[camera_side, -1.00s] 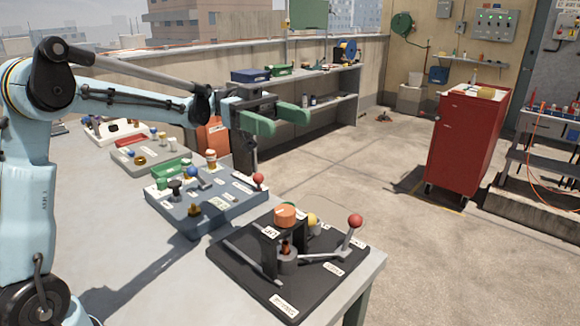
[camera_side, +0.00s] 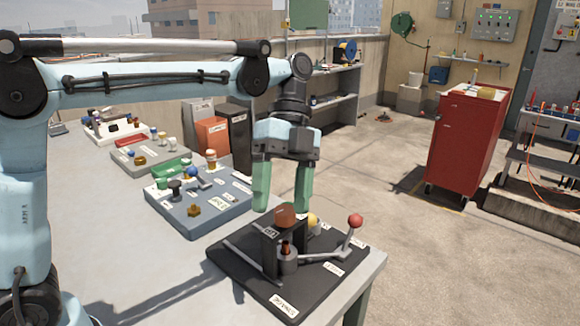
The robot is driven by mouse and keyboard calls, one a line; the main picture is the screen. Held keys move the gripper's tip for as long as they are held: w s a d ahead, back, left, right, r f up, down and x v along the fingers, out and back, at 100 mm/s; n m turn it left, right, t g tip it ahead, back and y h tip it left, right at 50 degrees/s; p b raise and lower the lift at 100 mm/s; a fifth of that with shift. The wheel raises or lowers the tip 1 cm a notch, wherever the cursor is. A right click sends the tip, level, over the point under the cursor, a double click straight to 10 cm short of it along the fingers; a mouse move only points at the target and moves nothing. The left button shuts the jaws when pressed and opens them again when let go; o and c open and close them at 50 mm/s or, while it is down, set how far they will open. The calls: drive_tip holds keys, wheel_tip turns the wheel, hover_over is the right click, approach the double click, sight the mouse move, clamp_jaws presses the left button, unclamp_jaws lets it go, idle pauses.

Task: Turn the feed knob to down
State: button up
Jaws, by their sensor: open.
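A black panel (camera_side: 240,278) lies at the table's front right corner. An orange-brown knob (camera_side: 284,216) sits on top of a black bracket there. A yellow knob (camera_side: 312,221) and a red ball lever (camera_side: 355,222) are to its right. The labels are too small to read, so I cannot tell which knob is the feed knob. My gripper (camera_side: 283,205) is open and points down, with green fingers apart. Its fingertips appear just above and either side of the orange-brown knob; depth and contact are unclear. The left finger hides part of the blue-grey panel.
The blue-grey panel (camera_side: 208,222) with several knobs lies behind and left of the black panel. A grey panel (camera_side: 122,160) lies farther back. Orange (camera_side: 211,136) and black boxes stand behind the table. A red cabinet (camera_side: 463,150) stands on the floor to the right.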

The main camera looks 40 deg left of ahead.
drive_tip(key=w+d+r+m+t+y, duration=0.1)
drive_tip(key=d+r+m+t+y, duration=0.1)
drive_tip(key=r+t+y, duration=0.7)
drive_tip(key=d+r+m+t+y, duration=0.1)
drive_tip(key=d+r+t+y, duration=0.2)
drive_tip(key=r+t+y, duration=0.55)
drive_tip(key=g+y, duration=0.2)
drive_tip(key=g, duration=0.2)
approach(285, 215)
drive_tip(key=w+a, duration=0.2)
drive_tip(key=x, duration=1.1)
drive_tip(key=shift+s, duration=0.2)
